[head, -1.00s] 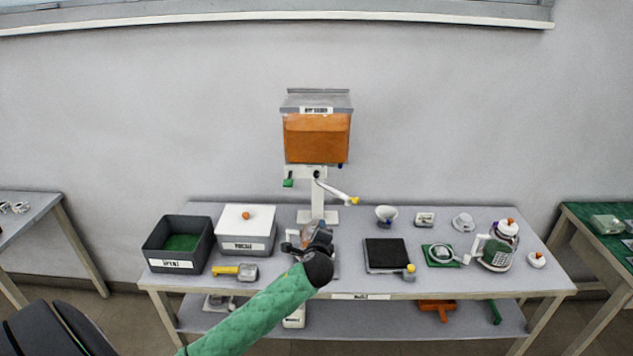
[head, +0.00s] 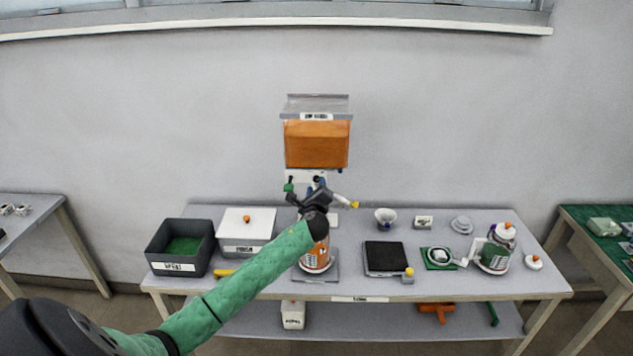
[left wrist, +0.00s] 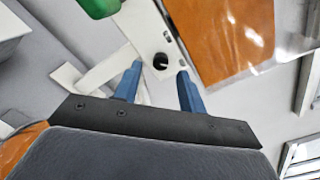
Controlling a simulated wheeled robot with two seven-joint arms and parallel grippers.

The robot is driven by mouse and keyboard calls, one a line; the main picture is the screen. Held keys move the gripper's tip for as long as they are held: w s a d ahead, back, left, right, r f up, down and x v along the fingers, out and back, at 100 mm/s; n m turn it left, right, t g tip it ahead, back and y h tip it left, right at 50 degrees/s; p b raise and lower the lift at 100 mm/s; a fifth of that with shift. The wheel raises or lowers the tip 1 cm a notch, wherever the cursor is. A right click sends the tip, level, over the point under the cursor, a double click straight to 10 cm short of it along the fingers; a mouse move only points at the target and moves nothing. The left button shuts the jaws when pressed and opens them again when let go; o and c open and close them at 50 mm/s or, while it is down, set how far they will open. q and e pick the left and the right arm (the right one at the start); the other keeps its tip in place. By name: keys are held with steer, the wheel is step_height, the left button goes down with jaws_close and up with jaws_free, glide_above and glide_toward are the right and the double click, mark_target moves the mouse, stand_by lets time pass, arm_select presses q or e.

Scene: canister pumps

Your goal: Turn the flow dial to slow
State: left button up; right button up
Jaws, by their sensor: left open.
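The flow dial is a small round black knob (left wrist: 160,61) with a pale pointer mark. It sits on the white panel (left wrist: 151,33) below the orange hopper (head: 316,146). My left gripper (head: 316,185) is raised in front of this panel and hides part of it in the head view. In the left wrist view its two blue fingers (left wrist: 160,69) are open and empty, with the dial showing between their tips. I cannot tell how far the tips are from the dial. Its setting marks are too small to read. My right gripper is not in view.
A green piece (head: 288,187) hangs left of the panel, and a white lever with a yellow tip (head: 354,205) sticks out right. An orange canister (head: 316,256) stands below my arm. A grey bin (head: 178,266), white box (head: 244,247) and black pad (head: 384,255) stand on the table.

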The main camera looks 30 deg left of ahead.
arm_select(q)
steer(key=shift+p+x, duration=0.3)
steer(key=shift+x, duration=0.75)
jaws_close()
